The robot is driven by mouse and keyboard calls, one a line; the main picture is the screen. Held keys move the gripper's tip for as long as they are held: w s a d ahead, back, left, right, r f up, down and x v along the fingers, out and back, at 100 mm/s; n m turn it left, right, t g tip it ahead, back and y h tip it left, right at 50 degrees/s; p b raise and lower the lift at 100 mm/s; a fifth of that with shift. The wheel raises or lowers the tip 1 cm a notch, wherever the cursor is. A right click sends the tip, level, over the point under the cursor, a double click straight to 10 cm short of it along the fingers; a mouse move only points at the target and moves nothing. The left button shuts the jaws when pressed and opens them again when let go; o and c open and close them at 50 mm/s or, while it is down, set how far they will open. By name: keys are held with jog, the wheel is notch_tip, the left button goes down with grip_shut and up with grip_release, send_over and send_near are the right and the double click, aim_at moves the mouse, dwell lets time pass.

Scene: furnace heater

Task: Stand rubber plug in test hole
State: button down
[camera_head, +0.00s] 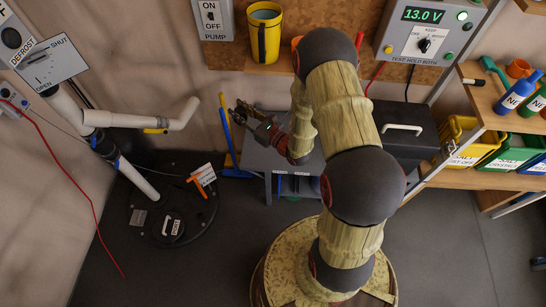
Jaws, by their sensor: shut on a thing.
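My gripper (243,114) is at the end of my arm, left of the picture's middle, above the left side of a low grey table. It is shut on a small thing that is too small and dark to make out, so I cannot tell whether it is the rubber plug. I cannot pick out the rubber plug anywhere else. I cannot clearly make out the test hole either. A white pipe (135,122) with a side branch and a yellow mark stands left of my gripper. A black round plate (150,218) lies on the floor below it.
An orange T-handle (197,184) and labels lie on the plate. A blue-handled brush (226,130) leans by the grey table (257,158). Bins (463,130) and bottles (511,98) fill the right shelves.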

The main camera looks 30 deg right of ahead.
jog(key=s+d+f+p, duration=0.1)
jog(key=s+f, duration=0.5)
jog(key=f, duration=0.3)
jog(key=s+d+f+p, duration=0.2)
jog(key=s+f, duration=0.4)
jog(key=f, duration=0.3)
jog(key=shift+w+d+f+b, duration=1)
jog(key=shift+w+d+f, duration=0.35)
jog(key=shift+d+f, duration=0.6)
jog(key=shift+w+d+f+b, duration=1)
jog(key=shift+w+d+f, duration=0.5)
jog(key=shift+f, duration=0.85)
jog(key=shift+w+d+f+b, duration=1)
jog(key=shift+w+d+f, duration=0.25)
jog(key=shift+d+f, duration=0.75)
jog(key=shift+a+f, duration=0.15)
jog(key=shift+a, duration=0.05)
jog(key=shift+f, duration=0.15)
jog(key=c, duration=1.6)
grip_release()
jog(key=shift+o, duration=0.3)
